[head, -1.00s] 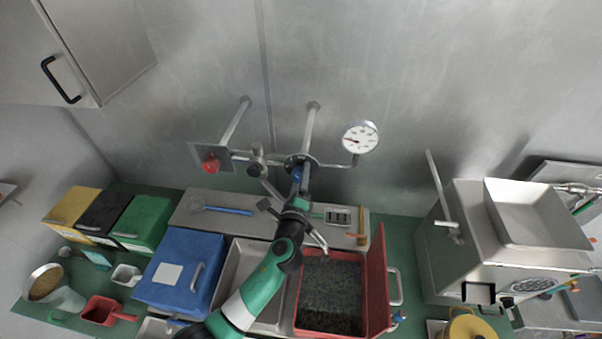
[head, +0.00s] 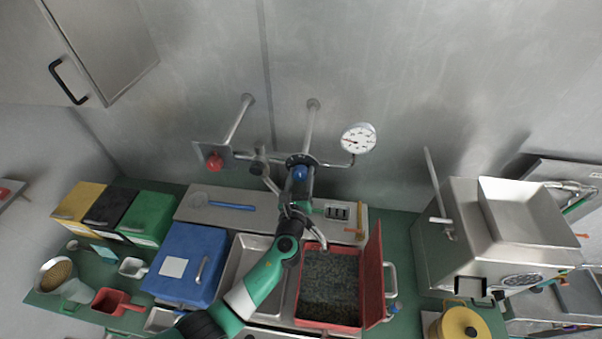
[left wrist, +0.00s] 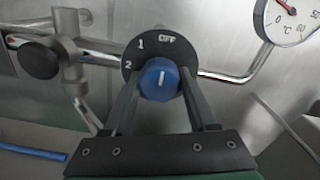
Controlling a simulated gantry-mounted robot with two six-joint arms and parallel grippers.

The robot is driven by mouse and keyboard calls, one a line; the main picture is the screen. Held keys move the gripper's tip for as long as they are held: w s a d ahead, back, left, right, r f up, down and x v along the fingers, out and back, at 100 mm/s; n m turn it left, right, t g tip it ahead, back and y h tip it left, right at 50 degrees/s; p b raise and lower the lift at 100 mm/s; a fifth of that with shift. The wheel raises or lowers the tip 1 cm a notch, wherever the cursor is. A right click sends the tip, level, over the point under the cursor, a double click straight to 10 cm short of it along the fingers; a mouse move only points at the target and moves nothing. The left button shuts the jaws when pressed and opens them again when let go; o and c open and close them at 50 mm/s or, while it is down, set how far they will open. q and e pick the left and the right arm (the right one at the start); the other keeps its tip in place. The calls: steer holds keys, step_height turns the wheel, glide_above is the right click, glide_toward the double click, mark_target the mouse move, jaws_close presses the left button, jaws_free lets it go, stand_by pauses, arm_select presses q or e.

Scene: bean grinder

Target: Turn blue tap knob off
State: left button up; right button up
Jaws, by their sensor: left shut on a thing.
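The blue tap knob (head: 299,173) sits on a dark round dial plate on the wall pipework. In the left wrist view the blue knob (left wrist: 159,79) fills the space between my fingertips, and its white mark points nearly straight up. My left gripper (left wrist: 160,88) is shut on the blue knob, one finger on each side. In the head view my left gripper (head: 299,182) reaches up to the knob from below. My right gripper is not in view.
A gauge (head: 358,139) stands right of the knob and a red button (head: 215,162) left of it. Pipes run close around the knob. Below are a blue bin (head: 179,263) and an open red container (head: 375,285) with dark contents.

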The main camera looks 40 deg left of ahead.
arm_select(q)
steer(key=shift+m, duration=0.3)
steer(key=o, duration=1.4)
steer(key=shift+c, duration=0.2)
steer(key=shift+s+d, duration=0.15)
steer(key=shift+s, duration=0.05)
steer(key=p+v, duration=0.1)
steer(key=v, duration=1)
steer(key=shift+p, duration=0.3)
